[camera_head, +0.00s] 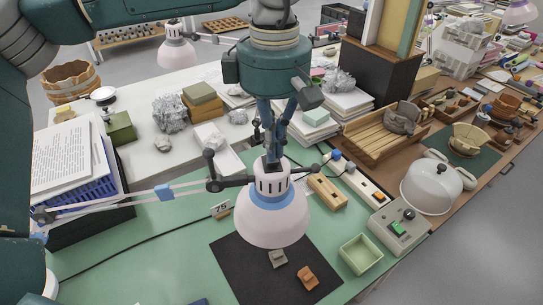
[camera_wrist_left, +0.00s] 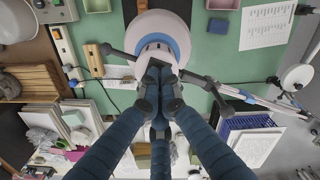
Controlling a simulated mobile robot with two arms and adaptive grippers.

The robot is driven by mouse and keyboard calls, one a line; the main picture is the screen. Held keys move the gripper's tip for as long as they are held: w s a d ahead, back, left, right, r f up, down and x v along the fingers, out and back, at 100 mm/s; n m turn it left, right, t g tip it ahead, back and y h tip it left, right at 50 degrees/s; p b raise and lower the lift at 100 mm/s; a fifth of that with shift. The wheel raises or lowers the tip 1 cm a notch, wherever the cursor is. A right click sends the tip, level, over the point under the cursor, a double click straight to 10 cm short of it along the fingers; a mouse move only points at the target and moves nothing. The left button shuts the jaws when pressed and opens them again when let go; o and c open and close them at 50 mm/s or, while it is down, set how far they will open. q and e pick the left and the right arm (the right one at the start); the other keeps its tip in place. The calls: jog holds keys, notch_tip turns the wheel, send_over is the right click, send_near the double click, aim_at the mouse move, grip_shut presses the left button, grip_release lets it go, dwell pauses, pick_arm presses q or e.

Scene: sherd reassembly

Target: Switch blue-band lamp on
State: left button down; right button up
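The blue-band lamp (camera_head: 278,225) has a pale pinkish-white shade with a blue band and a slotted cap on top. It hangs on a jointed arm over the black mat (camera_head: 238,265), and no glow shows around it. It also shows in the left wrist view (camera_wrist_left: 157,26), seen from above. My left gripper (camera_head: 271,157) points down at the top of the cap. In the wrist view its fingertips (camera_wrist_left: 158,68) are together at the cap's edge; I cannot tell if they touch it. The lamp's underside is hidden. My right gripper is not in view.
A grey sherd (camera_head: 277,258) and an orange sherd (camera_head: 307,278) lie on the mat. A green tray (camera_head: 360,254), a control box with a green switch (camera_head: 398,228) and a power strip (camera_head: 365,185) stand at right. Another pale lamp (camera_head: 177,54) is at the back.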

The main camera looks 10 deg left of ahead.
pick_arm(q)
jog(key=shift+f+b, duration=0.4)
jog(key=shift+f, duration=0.1)
jog(key=shift+f+b, duration=0.7)
jog(key=shift+f, duration=0.1)
dwell(0.6)
jog(key=shift+r+p, duration=0.55)
jog(key=shift+r, duration=0.25)
notch_tip(320, 180, up, 6)
jog(key=p, duration=0.3)
jog(key=shift+f, duration=0.25)
